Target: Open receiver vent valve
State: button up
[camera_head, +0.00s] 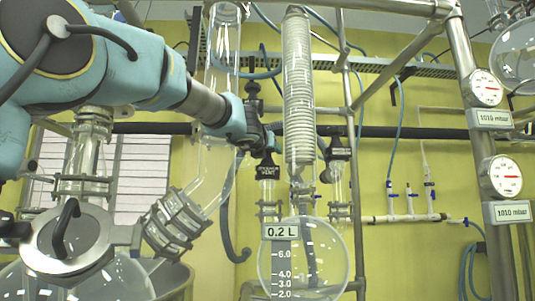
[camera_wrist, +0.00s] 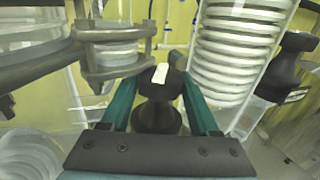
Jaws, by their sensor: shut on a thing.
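My gripper (camera_head: 262,135) is at the upper left of the round glass receiver flask (camera_head: 320,262). In the wrist view, the teal fingers of my gripper (camera_wrist: 160,82) stand on both sides of the black valve knob (camera_wrist: 157,118), which has a white mark on top. The fingers hide part of the knob. A second black valve (camera_head: 340,150) stands to the right, free of my gripper; it also shows in the wrist view (camera_wrist: 290,68).
A glass coil condenser (camera_head: 298,95) stands close to the right of my gripper. The flask's display (camera_head: 280,232) reads 0.2 L. Metal frame posts (camera_head: 350,130) and two gauges (camera_head: 501,176) are on the right. A clamped glass vessel is at lower left.

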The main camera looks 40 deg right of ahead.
jog(key=shift+f+n+t+y, duration=0.1)
jog(key=shift+n+t+y, duration=0.2)
jog(key=shift+t, duration=0.1)
jog(key=shift+s+d+n+t+y+b, duration=0.1)
jog(key=shift+n+t+y+b, duration=0.45)
jog(key=shift+n+t+y, duration=0.35)
jog(key=n+t+y+p, duration=0.1)
jog(key=n+t+y, duration=0.1)
jog(key=y, duration=0.1)
jog(key=shift+r+t+p, duration=0.25)
jog(key=shift+t+p, duration=0.05)
jog(key=shift+p, duration=0.05)
jog(key=n+t+y+p, duration=0.2)
jog(key=n+y+p, duration=0.1)
jog(key=y+p, duration=0.1)
jog(key=shift+r+n+y+p, duration=0.15)
jog(key=shift+n+y+p, duration=0.15)
jog(key=shift+p, duration=0.15)
jog(key=shift+n+t+y+p, duration=0.3)
jog(key=shift+n+y+p, duration=0.4)
jog(key=shift+y+p, duration=0.5)
jog(key=shift+f+n+y+p, duration=0.2)
jog(key=shift+n+y+p, duration=0.1)
jog(key=shift+y+p, duration=0.1)
jog(key=shift+f, duration=0.1)
